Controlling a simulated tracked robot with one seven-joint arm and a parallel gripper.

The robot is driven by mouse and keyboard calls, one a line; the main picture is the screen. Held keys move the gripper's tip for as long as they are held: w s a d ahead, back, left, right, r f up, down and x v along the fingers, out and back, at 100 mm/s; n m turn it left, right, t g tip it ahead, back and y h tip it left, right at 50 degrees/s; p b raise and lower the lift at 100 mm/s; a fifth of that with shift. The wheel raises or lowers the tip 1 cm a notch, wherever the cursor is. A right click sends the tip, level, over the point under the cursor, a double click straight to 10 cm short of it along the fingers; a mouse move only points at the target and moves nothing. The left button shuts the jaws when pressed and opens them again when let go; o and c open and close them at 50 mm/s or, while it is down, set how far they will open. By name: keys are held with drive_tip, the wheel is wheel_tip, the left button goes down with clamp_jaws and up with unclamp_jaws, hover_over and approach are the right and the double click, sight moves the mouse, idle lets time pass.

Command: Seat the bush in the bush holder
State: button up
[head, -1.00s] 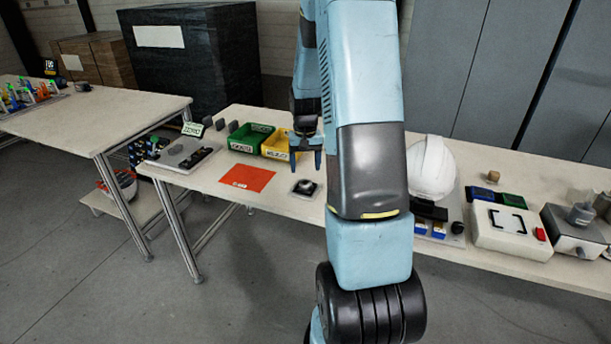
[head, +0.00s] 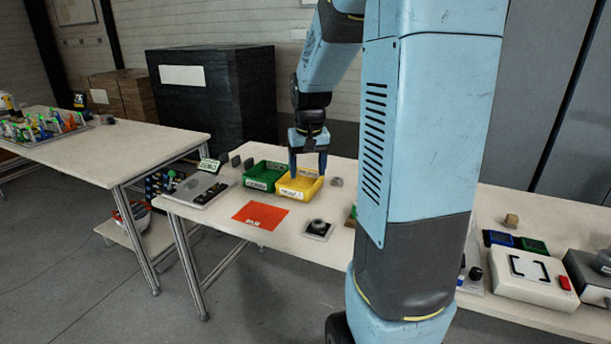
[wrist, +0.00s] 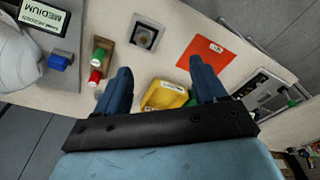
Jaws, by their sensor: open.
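My gripper (head: 307,168) is open and empty above the yellow bin (head: 299,190). Its two blue fingers spread wide in the wrist view (wrist: 162,82), with the yellow bin showing between and beyond them. A small square plate (head: 332,236) with a dark round piece in its middle lies on the table in front of the bin. It looks like the bush holder, and it also shows in the wrist view (wrist: 136,44). I cannot make out a separate bush with certainty; the inside of the yellow bin is too small to read.
A green bin (head: 264,176) stands left of the yellow one. An orange-red sheet (head: 261,215) lies in front of them. A small grey piece (head: 336,181) sits right of the yellow bin. A brown block (wrist: 107,48) with green and red pieces stands nearby. My arm hides the table's middle.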

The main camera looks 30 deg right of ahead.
drive_tip(key=s+a+r+n+t, duration=0.1)
drive_tip(key=s+a+r, duration=0.4)
drive_tip(key=s, duration=0.5)
drive_tip(key=s+a+r+n+t, duration=0.2)
drive_tip(key=s+a+r, duration=0.3)
drive_tip(key=s, duration=0.6)
drive_tip(key=shift+a+r+t, duration=0.2)
drive_tip(key=shift+a+t, duration=0.3)
drive_tip(key=shift+a, duration=0.4)
